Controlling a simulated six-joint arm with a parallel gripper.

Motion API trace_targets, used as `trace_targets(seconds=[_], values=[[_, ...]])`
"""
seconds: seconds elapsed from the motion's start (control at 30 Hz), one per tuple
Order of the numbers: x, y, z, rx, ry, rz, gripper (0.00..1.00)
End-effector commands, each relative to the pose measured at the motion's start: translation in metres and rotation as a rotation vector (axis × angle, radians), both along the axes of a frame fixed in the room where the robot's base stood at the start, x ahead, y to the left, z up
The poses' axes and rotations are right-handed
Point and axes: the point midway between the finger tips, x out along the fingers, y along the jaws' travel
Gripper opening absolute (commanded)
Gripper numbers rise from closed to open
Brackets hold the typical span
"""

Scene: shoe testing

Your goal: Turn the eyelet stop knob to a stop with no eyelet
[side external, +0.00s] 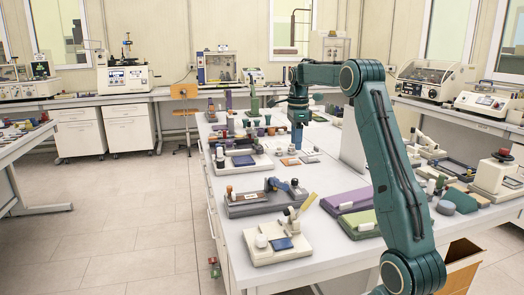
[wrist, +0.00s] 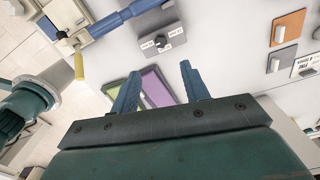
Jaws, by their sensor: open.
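A small grey plate with a dark knob (wrist: 161,43) lies on the white table in the wrist view. Small white labels sit on either side of the knob, too small to read, so I cannot tell which stop it points at. My gripper (wrist: 160,68) is open, its two blue fingers apart with nothing between them. In that picture the knob shows just beyond the fingertips, between their lines, and apart from them. In the side external view my gripper (side external: 297,142) points down above the table; the knob is too small to make out there.
An orange plate with a grey block (wrist: 287,27) lies right of the knob. Purple (side external: 347,202) and green (side external: 358,224) pads lie nearer the side camera.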

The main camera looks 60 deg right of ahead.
Motion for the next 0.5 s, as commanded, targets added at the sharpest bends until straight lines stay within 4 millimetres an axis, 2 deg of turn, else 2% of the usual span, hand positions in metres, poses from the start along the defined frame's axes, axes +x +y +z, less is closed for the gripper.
trace_targets(seconds=[0.33,0.5], values=[[-0.001,-0.003,-0.004,0.002,0.002,-0.016,0.46],[-0.001,-0.003,-0.015,0.004,0.004,-0.015,0.46]])
